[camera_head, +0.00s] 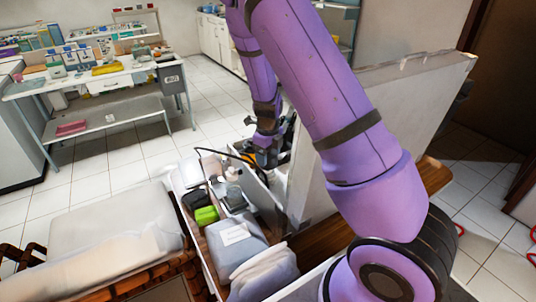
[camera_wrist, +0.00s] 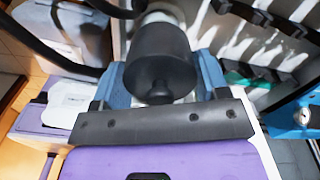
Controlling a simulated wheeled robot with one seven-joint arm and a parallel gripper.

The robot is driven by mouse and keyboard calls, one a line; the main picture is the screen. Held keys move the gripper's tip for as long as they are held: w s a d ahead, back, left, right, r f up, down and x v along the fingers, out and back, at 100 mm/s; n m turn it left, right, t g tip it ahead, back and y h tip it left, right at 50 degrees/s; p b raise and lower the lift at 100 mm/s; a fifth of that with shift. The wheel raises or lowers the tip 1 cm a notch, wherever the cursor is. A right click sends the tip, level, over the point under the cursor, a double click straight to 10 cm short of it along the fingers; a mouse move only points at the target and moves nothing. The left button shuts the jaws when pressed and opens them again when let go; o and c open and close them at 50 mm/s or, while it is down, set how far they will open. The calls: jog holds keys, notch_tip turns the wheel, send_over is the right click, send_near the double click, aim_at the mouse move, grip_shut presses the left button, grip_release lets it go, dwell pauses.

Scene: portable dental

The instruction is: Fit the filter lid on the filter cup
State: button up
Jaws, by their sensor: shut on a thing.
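My gripper (camera_head: 266,157) is at the back end of a narrow white cart, beside a pale wall panel, and points down. In the wrist view a dark, round piece with a rounded knob (camera_wrist: 160,64) sits in front of my gripper's palm; it looks like the filter lid, and my gripper is shut on it. A pale round thing (camera_wrist: 162,18), possibly the filter cup, shows just beyond its far edge. The dark piece hides most of it, so I cannot tell whether they touch. The fingertips' contact is hidden.
The cart's bins hold a bright green item (camera_head: 206,215), a black item (camera_head: 194,198) and a grey-blue case (camera_head: 237,240). A dark hose (camera_wrist: 58,60) curves close on the left in the wrist view. The pale panel (camera_head: 325,165) stands close to the right of my gripper.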

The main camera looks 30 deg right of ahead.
jog(key=shift+f, duration=0.1)
jog(key=shift+f, duration=1.15)
jog(key=shift+f, duration=0.2)
jog(key=shift+f, duration=0.5)
jog(key=shift+f, duration=0.15)
jog(key=o, duration=1)
